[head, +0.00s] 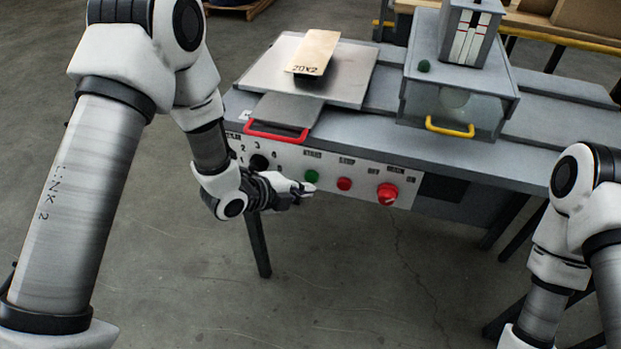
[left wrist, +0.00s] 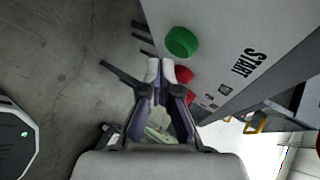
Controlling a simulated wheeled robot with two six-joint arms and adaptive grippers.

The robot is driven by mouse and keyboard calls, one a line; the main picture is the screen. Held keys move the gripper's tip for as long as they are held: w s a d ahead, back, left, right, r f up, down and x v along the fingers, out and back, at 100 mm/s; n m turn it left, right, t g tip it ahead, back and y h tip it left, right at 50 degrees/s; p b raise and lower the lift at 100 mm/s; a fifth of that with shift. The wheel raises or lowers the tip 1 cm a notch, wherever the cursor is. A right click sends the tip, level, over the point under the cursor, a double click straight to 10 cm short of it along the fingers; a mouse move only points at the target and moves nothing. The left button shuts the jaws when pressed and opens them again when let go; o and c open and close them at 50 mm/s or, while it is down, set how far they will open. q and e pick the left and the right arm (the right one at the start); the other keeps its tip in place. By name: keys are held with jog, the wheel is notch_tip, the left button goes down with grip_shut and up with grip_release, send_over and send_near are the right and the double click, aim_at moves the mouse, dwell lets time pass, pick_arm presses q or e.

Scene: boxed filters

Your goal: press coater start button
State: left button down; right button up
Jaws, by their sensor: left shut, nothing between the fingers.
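The coater (head: 440,153) is a grey bench-like machine with a white front control panel. The green start button (head: 311,176) is on this panel, right of a black knob (head: 259,162). The green button also shows in the left wrist view (left wrist: 182,42), beside the word START. My left gripper (head: 306,189) is shut and empty, with its tips close to the green button, just in front of and below it. In the left wrist view the fingertips (left wrist: 160,68) are together, apart from the green button in the picture. I cannot tell the exact gap. My right gripper is out of view.
A red button (head: 344,184) and a larger red button (head: 387,194) sit right of the green one. A red handle (head: 275,132) juts out above the knob. A yellow handle (head: 450,127) is on the clear box. A tan piece marked 20X2 (head: 314,52) lies on top.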

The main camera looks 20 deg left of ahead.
pick_arm(q)
jog(key=shift+w, duration=0.1)
jog(key=shift+w, duration=0.35)
jog(key=shift+w, duration=0.5)
dwell(0.6)
jog(key=shift+s, duration=0.9)
jog(key=s+b, duration=0.1)
jog(key=s, duration=0.4)
jog(key=shift+a, duration=0.1)
dwell(0.8)
